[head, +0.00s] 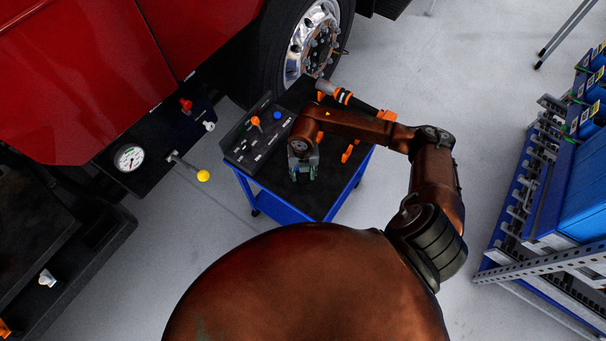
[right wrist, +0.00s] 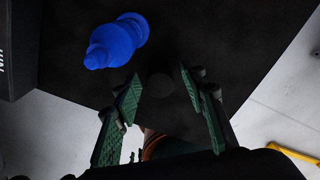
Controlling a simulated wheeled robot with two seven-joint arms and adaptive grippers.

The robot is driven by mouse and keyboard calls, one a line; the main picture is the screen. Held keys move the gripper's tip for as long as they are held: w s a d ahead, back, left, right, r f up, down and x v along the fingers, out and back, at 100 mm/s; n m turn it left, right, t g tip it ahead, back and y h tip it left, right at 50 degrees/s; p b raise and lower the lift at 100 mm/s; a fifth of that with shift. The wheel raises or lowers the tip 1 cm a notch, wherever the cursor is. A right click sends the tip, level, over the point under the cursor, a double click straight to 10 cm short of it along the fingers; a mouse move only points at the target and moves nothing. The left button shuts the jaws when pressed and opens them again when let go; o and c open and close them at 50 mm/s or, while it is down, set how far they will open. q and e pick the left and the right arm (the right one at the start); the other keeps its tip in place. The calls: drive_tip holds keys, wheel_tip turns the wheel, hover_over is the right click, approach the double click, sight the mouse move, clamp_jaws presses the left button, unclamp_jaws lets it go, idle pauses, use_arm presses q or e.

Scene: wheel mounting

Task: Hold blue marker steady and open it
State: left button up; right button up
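The blue marker (head: 277,115) is a small blue spot on the dark top of the cart, toward its far side. In the right wrist view the marker (right wrist: 117,41) is a blue stepped, rounded shape at upper left, outside the fingers. My right gripper (head: 302,174) is over the near part of the cart top, nearer to me than the marker. Its green-padded fingers (right wrist: 160,84) are apart, with nothing gripped between them. A dark round spot shows between the fingertips, too dark to make out. My left gripper is not in view.
The blue cart (head: 272,202) carries an orange-topped piece (head: 255,122), a power tool (head: 334,91) and orange parts (head: 348,152). A truck wheel (head: 312,42) stands behind it. A blue rack (head: 545,180) is at the right. The floor between cart and rack is clear.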

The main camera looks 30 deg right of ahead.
sight(303, 174)
wheel_tip(303, 174, up, 12)
drive_tip(key=p, duration=0.1)
drive_tip(key=shift+f, duration=0.1)
